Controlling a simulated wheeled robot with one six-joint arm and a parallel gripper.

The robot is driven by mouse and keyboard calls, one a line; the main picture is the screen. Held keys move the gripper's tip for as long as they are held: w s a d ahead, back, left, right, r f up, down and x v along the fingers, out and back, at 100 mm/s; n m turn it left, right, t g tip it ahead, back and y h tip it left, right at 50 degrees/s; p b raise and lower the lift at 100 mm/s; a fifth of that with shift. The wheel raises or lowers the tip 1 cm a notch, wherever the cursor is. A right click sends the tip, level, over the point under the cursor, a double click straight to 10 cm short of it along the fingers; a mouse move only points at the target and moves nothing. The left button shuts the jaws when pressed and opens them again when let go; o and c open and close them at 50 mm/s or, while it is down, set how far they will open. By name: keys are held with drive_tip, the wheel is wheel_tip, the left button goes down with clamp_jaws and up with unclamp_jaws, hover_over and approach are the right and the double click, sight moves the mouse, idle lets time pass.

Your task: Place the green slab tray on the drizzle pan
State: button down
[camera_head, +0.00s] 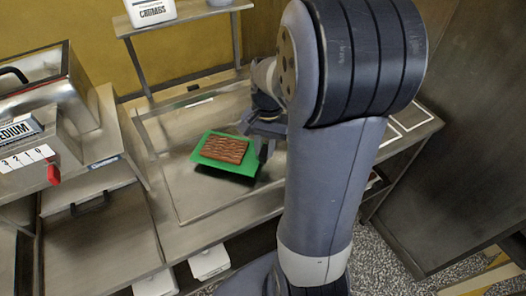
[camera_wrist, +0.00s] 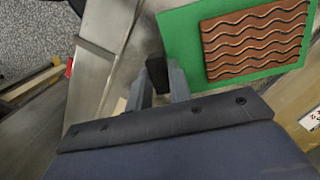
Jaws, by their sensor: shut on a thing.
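The green slab tray (camera_head: 237,169) carries a brown slab (camera_head: 223,149) with wavy lines across it. The tray is over the wide, shallow metal pan (camera_head: 190,203), which I take to be the drizzle pan. A dark shadow under the tray's near edge suggests a small gap, but I cannot tell its height. My gripper (camera_head: 263,143) is shut on the tray's right edge in the head view, partly hidden by my arm. In the wrist view, the green tray (camera_wrist: 181,38) and wavy slab (camera_wrist: 256,40) are beyond my gripper (camera_wrist: 157,76).
A steel machine (camera_head: 35,105) labelled MEDIUM, with a red knob (camera_head: 54,174), stands at the left. A shelf (camera_head: 185,17) holding a white CRUMBS tub (camera_head: 151,11) rises behind the pan. The pan's near left part is bare. White containers (camera_head: 209,262) sit below the table.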

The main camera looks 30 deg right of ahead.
drive_tip(key=shift+f, duration=1.35)
drive_tip(key=c, duration=1.3)
unclamp_jaws()
wheel_tip(320, 180, up, 12)
drive_tip(key=w+d, duration=0.1)
